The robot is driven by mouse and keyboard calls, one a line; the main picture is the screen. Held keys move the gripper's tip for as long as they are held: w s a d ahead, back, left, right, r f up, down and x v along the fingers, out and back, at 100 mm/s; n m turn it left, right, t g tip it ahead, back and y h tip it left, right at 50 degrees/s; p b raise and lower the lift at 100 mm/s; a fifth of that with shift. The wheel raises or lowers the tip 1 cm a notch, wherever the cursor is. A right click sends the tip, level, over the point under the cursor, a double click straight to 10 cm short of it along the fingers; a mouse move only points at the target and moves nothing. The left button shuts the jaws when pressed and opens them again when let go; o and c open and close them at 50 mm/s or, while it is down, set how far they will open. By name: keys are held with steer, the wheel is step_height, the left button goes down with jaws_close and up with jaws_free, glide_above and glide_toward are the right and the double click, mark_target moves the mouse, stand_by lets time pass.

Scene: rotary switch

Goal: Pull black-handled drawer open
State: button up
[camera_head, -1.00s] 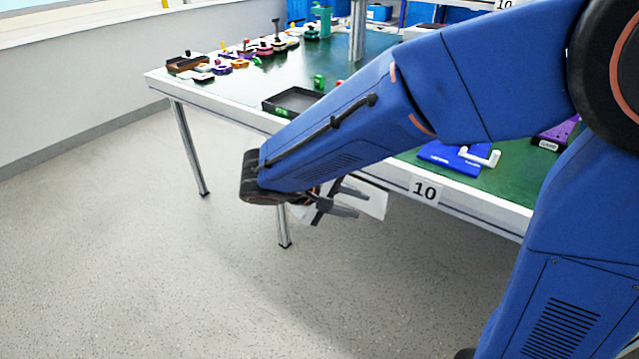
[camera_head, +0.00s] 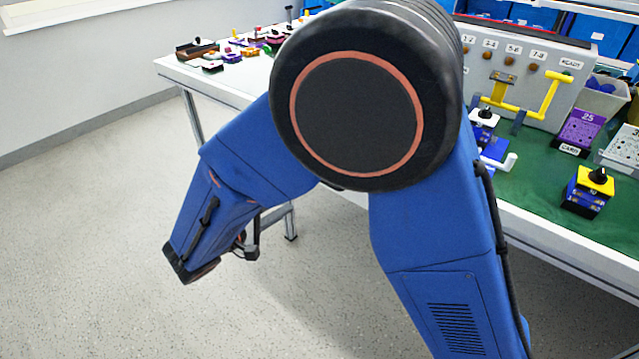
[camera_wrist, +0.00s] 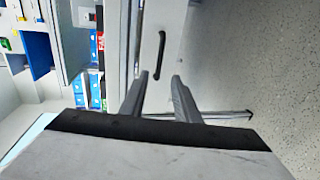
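A black bar handle (camera_wrist: 160,55) shows on a pale grey drawer front (camera_wrist: 177,22) in the wrist view, which is turned on its side. The drawer looks closed, though its edges are hard to make out. My gripper (camera_wrist: 160,76) is open and empty, its two grey fingers apart on either side of the handle's near end in the picture. The fingers seem short of the handle; I cannot tell the exact gap. In the head view my gripper (camera_head: 250,245) is low beside the table, mostly hidden by my arm. The drawer does not show there.
The green-topped table (camera_head: 545,192) carries a grey switch panel (camera_head: 545,70), a yellow-topped block (camera_head: 590,190) and a purple card holder (camera_head: 578,130) at right. Several small parts (camera_head: 235,50) stand at the far left. A table leg (camera_head: 290,222) stands near my gripper. Floor at left is clear.

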steer(key=x, duration=1.4)
steer(key=shift+w, duration=0.15)
jaws_close()
